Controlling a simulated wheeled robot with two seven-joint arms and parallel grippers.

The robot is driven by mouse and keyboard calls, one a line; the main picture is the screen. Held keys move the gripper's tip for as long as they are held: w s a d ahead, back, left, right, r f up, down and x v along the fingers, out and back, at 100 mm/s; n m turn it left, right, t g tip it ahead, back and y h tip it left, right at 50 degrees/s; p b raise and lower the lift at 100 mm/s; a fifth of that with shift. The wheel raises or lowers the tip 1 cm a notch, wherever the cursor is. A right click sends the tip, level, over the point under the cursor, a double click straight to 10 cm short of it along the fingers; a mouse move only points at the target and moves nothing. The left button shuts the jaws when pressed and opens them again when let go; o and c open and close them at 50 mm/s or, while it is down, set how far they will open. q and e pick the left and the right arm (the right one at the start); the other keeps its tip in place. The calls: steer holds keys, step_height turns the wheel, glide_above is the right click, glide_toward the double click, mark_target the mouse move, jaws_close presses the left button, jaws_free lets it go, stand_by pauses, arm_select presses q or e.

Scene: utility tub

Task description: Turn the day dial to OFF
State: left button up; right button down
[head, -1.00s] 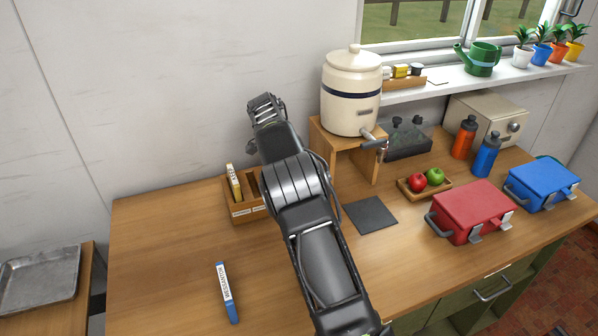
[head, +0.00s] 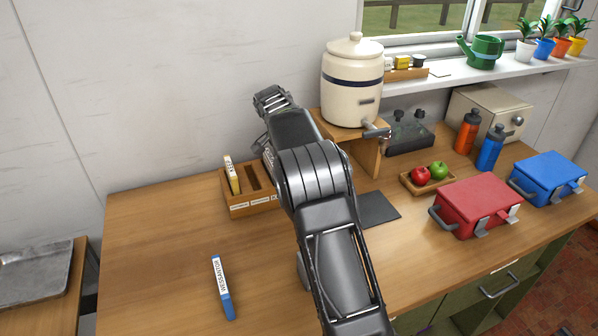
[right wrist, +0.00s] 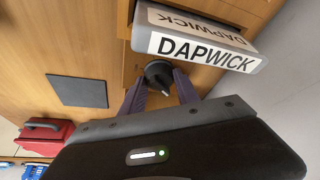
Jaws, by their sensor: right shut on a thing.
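A round dark knob with a pale pointer (right wrist: 158,74), which looks like the day dial, sits between the two fingers of my right gripper (right wrist: 160,82) in the right wrist view. The fingers flank it closely. No markings around it are readable. A pale block labelled DAPWICK (right wrist: 205,48) is just beyond the knob. In the head view my right arm covers the work spot, so the knob and right fingertips are hidden there. My left gripper is not in view.
A wooden slotted rack (head: 232,207) stands beside my right arm. A blue-and-white MESSANTOR piece (head: 222,287) lies on the counter. The crock (head: 352,85) on its stand, a dark mat (head: 380,208) and a red box (head: 475,205) are to the right.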

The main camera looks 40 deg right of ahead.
steer(key=n+t+b, duration=0.1)
steer(key=n+b, duration=0.1)
steer(key=n, duration=0.1)
steer(key=shift+s+n+y, duration=0.1)
steer(key=shift+n+y, duration=0.2)
steer(key=shift+n, duration=0.1)
steer(key=n, duration=0.2)
steer(key=n+t+y+b, duration=0.1)
steer(key=n, duration=0.1)
steer(key=shift+s+d+t, duration=0.1)
steer(key=shift+t, duration=0.2)
steer(key=c, duration=0.9)
jaws_free()
steer(key=b+v, duration=0.1)
steer(key=v, duration=0.7)
steer(key=shift+f, duration=0.15)
